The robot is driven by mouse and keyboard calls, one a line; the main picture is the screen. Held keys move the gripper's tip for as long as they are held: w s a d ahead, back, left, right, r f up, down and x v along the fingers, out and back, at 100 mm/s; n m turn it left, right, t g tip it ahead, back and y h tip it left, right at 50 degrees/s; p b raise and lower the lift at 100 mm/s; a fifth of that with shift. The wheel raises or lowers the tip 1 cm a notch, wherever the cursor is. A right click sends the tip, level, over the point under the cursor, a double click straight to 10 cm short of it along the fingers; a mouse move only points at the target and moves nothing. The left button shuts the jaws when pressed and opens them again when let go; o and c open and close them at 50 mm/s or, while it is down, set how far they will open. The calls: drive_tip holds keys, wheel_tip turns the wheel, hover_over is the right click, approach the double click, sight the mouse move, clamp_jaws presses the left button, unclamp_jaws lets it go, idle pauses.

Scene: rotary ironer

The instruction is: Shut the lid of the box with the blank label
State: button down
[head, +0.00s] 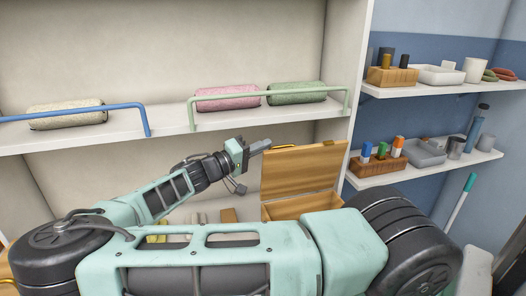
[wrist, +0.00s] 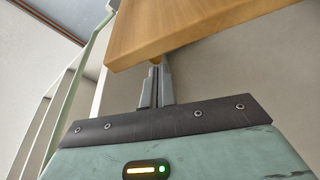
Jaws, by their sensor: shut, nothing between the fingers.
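A wooden box (head: 302,206) stands behind my arm with its lid (head: 302,170) raised upright. Its lower front is hidden by my arm, and no label shows on the parts I see. My gripper (head: 262,146) is shut and empty, at the upper left corner of the raised lid. In the wrist view the shut fingers (wrist: 156,84) point up at the edge of a wooden panel, the lid (wrist: 185,30). The fingertips are at or just behind that edge; I cannot tell if they touch it.
A shelf above holds a pink roll (head: 226,97), a green roll (head: 296,93) and a cream roll (head: 66,114) behind a green rail (head: 270,96) and a blue rail (head: 90,109). Side shelves at right hold a wooden block (head: 378,164) with markers. Small blocks (head: 228,215) lie left of the box.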

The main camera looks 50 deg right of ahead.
drive_tip(key=shift+s+a+f+m+g+y+b, duration=0.25)
drive_tip(key=shift+s+a+f+m+g+b, duration=1.4)
drive_tip(key=shift+s+m+b, duration=1.5)
drive_tip(key=shift+s+a+f+m+g+y+b, duration=0.2)
drive_tip(key=shift+s+a+f+m+g+b, duration=0.8)
drive_tip(key=shift+s+a+f+m+b, duration=2)
drive_tip(key=shift+s+a+f+m+g+y+b, duration=0.35)
drive_tip(key=shift+s+f+m+g+b, duration=1.4)
drive_tip(key=shift+m+b, duration=2.65)
drive_tip(key=shift+s+a+r+t, duration=0.1)
drive_tip(key=shift+s+r+t, duration=0.05)
drive_tip(key=shift+s+t, duration=0.25)
